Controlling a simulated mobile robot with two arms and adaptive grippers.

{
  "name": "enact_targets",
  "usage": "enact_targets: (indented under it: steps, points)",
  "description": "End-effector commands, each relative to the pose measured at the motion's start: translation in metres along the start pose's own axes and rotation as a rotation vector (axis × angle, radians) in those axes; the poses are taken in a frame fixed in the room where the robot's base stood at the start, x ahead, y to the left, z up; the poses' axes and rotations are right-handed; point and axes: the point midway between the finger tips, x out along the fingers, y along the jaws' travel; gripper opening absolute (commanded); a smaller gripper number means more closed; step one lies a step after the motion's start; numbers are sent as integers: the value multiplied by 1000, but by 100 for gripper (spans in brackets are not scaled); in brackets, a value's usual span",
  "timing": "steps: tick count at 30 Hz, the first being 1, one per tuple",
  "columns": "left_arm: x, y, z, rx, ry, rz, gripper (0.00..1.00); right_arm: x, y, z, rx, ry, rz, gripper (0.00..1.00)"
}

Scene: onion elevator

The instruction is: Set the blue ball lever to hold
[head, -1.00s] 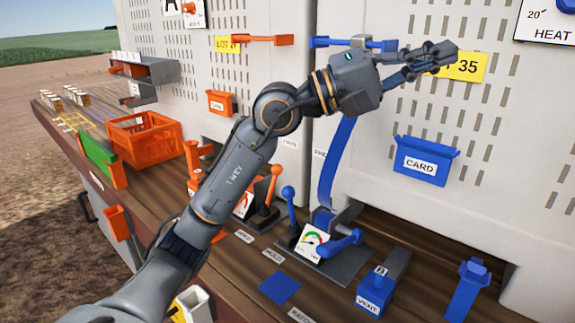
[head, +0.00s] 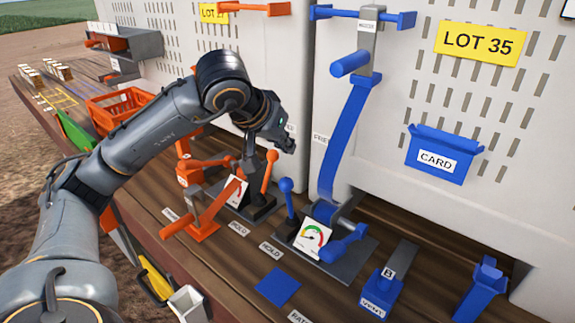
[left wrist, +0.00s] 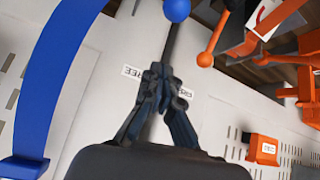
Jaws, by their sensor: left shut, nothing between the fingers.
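The blue ball lever (head: 289,201) stands on the dark base with the green-and-red gauge, its ball on top, leaning slightly left. In the left wrist view its blue ball (left wrist: 176,9) shows at the top edge, beyond my fingertips. A HOLD label (head: 271,250) lies on the bench in front of that base. A FREE label (head: 319,141) is on the wall behind. My left gripper (head: 290,146) is above the blue ball, apart from it. Its fingers (left wrist: 164,76) are shut and empty. My right gripper is out of view.
An orange ball lever (head: 269,172) stands close left of the blue one, under my left gripper. A tall blue curved arm (head: 338,150) rises just right. A blue horizontal handle (head: 343,243), a blue VENT box (head: 378,300) and a CARD bin (head: 440,158) are further right.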

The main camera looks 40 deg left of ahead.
Motion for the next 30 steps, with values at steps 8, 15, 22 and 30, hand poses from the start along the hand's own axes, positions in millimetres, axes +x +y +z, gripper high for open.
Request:
enact_targets:
  steps: [8, 15, 22, 30]
  points:
    - [60, 1, 0, -1, -7, 2, 0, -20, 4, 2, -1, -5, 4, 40]
    - [49, 0, 29, 1, -2, -1, 0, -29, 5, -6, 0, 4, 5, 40]
    - [47, 0, 38, -1, 0, 2, 0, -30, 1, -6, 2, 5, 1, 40]
    - [47, 1, 38, -1, 1, 3, 0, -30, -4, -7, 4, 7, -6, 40]
